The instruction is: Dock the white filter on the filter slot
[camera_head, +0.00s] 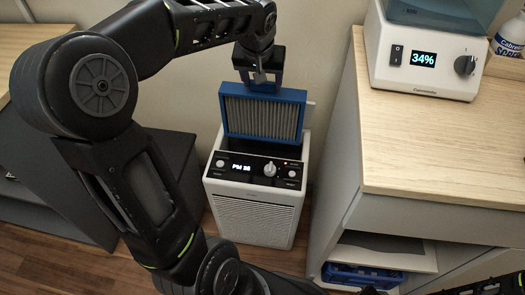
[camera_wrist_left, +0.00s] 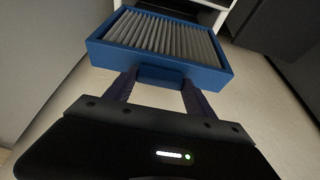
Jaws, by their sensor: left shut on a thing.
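A filter with a blue frame and pale grey pleats (camera_head: 262,117) is held upright over the top of a white air purifier (camera_head: 252,212). My left gripper (camera_head: 262,82) is above it, shut on the filter. In the left wrist view, the fingers (camera_wrist_left: 160,85) close on the blue tab at the near side of the filter (camera_wrist_left: 165,38). The filter hides the slot in the head view, and I cannot tell whether its lower edge is inside. Part of the white purifier (camera_wrist_left: 205,12) shows beyond the filter in the left wrist view. My right gripper is not clearly visible.
A wooden-topped cabinet (camera_head: 440,150) stands close on the right, carrying a white appliance (camera_head: 425,55) reading 34%. Its open shelf holds a blue crate (camera_head: 362,275). A dark cabinet (camera_head: 45,185) stands at the left. The wall is close behind the purifier.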

